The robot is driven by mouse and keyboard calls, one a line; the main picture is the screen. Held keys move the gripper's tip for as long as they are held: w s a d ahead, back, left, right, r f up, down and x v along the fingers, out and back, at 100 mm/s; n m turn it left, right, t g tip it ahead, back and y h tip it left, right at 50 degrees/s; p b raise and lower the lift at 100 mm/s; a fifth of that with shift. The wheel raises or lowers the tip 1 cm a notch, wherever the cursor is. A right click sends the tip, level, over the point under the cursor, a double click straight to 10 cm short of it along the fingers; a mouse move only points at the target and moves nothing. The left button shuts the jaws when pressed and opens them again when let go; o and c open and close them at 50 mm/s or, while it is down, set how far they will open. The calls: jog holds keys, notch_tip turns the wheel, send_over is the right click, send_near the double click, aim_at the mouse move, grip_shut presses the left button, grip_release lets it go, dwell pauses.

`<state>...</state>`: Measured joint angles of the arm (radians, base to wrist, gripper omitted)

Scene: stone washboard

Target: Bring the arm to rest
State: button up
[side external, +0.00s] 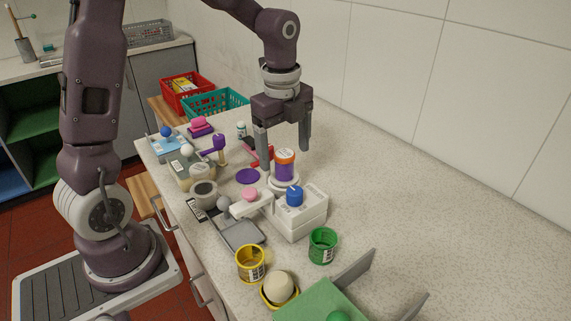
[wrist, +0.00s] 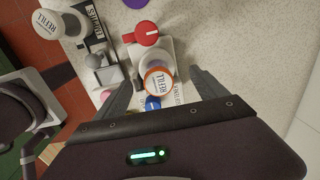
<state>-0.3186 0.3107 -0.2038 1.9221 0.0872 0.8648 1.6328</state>
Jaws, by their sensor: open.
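My gripper (side external: 285,156) hangs from my arm over the stone worktop (side external: 400,200), fingers pointing down and spread apart with nothing held. In the wrist view the jar's orange-ringed top (wrist: 158,82) shows between the two fingers (wrist: 165,72). The fingers look apart from the jar, but their exact height over it is hard to tell.
A yellow cup (side external: 250,264), a green cup (side external: 323,245) and a green block (side external: 318,301) stand nearer the camera. A purple disc (side external: 247,176) lies left of the jar. Red (side external: 184,92) and teal (side external: 215,103) baskets are behind. The right worktop is clear up to the wall.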

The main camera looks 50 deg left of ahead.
jog(key=shift+s+d+r, duration=0.1)
jog(key=shift+r, duration=0.55)
jog(key=shift+s+d+r, duration=0.1)
jog(key=shift+r, duration=0.5)
jog(key=s+d+r+n+t, duration=0.2)
jog(key=s+r+n, duration=0.1)
jog(key=s+n, duration=0.6)
jog(key=s+d+r+n+t, duration=0.3)
jog(key=s+n, duration=0.5)
jog(key=s, duration=0.2)
jog(key=shift+s+r+n, duration=0.25)
jog(key=shift+s+n, duration=0.1)
jog(key=shift+n, duration=0.05)
jog(key=shift+c, duration=0.2)
